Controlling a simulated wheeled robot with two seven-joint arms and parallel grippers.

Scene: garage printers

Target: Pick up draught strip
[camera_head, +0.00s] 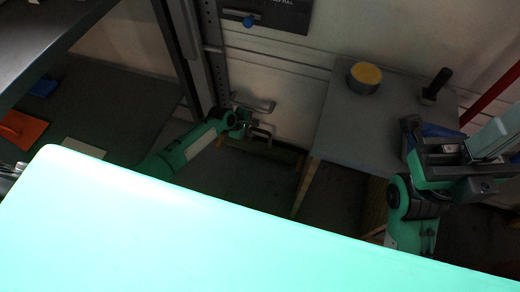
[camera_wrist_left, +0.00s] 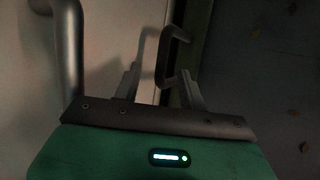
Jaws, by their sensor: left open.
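A long olive-brown strip (camera_head: 284,155) lies low along the foot of the pale wall, and looks like the draught strip. In the left wrist view a narrow greenish strip (camera_wrist_left: 198,40) runs between wall and floor, partly behind the fingers. My left gripper (camera_head: 255,124) is open at the wall, just above the strip in the head view. Its fingers also show in the left wrist view (camera_wrist_left: 160,88), with a bent metal loop (camera_wrist_left: 161,58) between them. I see no contact with the strip. My right arm is at the right; its fingers are not clear.
A grey metal handle (camera_head: 253,103) sticks out from the wall beside my left gripper. A grey table (camera_head: 345,130) stands right of it, with a yellow-topped tin (camera_head: 364,77) and a dark tool (camera_head: 436,86). A bright pale-green surface (camera_head: 180,230) fills the foreground.

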